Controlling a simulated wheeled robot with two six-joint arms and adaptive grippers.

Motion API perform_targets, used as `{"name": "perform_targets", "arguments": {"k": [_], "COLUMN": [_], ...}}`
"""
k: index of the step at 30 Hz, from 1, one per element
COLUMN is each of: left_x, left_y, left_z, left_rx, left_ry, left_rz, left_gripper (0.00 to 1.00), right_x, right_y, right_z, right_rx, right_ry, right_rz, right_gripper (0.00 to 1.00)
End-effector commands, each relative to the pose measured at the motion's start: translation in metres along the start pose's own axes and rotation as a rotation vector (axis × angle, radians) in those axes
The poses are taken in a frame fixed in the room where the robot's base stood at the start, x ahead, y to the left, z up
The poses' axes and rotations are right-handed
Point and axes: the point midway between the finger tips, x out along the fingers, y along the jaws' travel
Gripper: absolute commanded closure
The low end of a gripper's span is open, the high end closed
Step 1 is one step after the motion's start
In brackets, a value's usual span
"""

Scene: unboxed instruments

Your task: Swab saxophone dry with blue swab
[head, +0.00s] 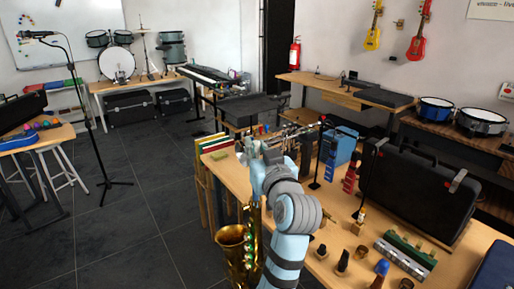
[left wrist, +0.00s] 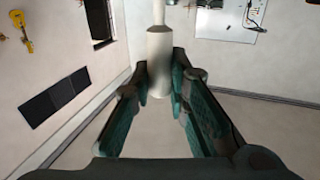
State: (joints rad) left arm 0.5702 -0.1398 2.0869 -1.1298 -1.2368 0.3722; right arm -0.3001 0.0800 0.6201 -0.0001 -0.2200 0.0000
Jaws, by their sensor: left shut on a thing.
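A gold saxophone (head: 235,240) stands upright at the near left end of the long table, partly hidden behind my pale blue left arm. My left gripper (head: 272,155) is above that table end, higher than the saxophone. In the left wrist view my left gripper (left wrist: 160,85) is shut on a pale cylinder (left wrist: 159,60) with a thinner shaft beyond it. I cannot tell whether this is the swab. A small blue-topped piece (head: 382,267) stands on the table to the right. My right gripper is not in view.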

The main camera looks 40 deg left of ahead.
Motion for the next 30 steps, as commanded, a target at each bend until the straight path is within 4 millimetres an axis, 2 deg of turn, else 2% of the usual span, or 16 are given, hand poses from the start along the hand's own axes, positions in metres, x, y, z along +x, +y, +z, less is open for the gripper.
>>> {"name": "perform_targets", "arguments": {"k": [22, 30], "left_x": [0.0, 0.0], "left_y": [0.0, 0.0], "left_z": [0.055, 0.059], "left_rx": [0.0, 0.0], "left_ry": [0.0, 0.0], "left_rz": [0.0, 0.0], "left_gripper": [1.0, 1.0], "right_x": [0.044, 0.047], "right_y": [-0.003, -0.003], "right_z": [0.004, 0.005], "right_rx": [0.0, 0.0], "right_ry": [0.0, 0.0], "right_rz": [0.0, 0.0], "right_gripper": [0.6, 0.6]}}
